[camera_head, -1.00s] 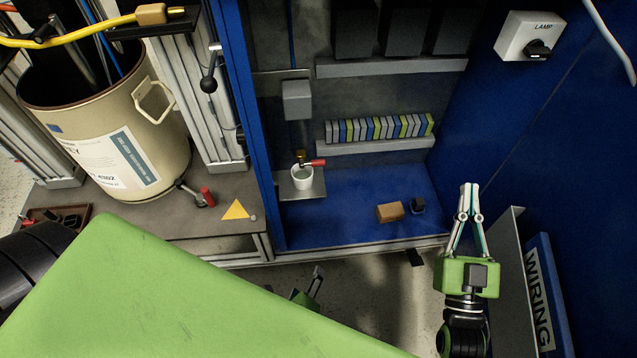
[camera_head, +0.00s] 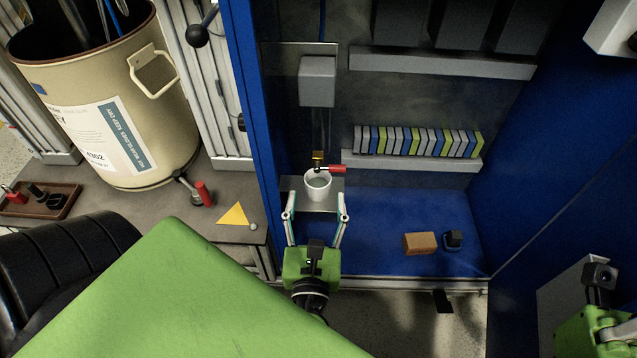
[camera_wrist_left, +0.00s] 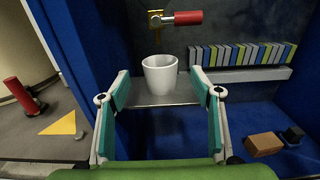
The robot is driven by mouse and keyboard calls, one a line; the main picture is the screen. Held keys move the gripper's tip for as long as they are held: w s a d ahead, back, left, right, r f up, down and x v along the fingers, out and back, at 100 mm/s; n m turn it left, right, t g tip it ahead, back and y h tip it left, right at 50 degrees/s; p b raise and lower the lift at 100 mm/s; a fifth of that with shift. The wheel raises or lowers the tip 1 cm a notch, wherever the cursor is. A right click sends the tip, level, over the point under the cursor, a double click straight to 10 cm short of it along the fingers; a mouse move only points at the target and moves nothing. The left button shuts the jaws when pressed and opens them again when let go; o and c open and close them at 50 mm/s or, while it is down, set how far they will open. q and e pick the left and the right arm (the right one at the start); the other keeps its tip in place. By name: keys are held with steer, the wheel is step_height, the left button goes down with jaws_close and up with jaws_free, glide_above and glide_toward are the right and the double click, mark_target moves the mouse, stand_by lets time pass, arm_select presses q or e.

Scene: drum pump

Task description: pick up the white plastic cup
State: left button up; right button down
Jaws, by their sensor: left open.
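The white plastic cup (camera_head: 318,186) stands upright on a small grey shelf (camera_head: 293,200), under a brass tap with a red handle (camera_head: 330,169). My left gripper (camera_head: 316,206) is open and empty in front of the cup, with its two fingers pointing toward it. In the left wrist view the cup (camera_wrist_left: 160,75) appears centred in the gap between the fingertips, apart from both fingers, and seems to stand just beyond them. Part of my right arm's end (camera_head: 590,325) shows at the lower right edge; its fingers are not visible.
Blue cabinet walls (camera_head: 243,110) stand left and right. An orange-brown block (camera_head: 419,243) and a small black part (camera_head: 453,239) lie on the blue floor at right. A row of coloured modules (camera_head: 415,142) is behind. A beige drum (camera_head: 110,110) stands at left.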

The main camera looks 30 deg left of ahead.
mark_target(317, 190)
arm_select(q)
steer(key=b+x, duration=0.1)
steer(key=x, duration=0.5)
steer(key=shift+w+a, duration=0.1)
steer(key=shift+w, duration=0.2)
steer(key=shift+c, duration=0.4)
steer(key=c, duration=1)
steer(key=shift+r, duration=0.1)
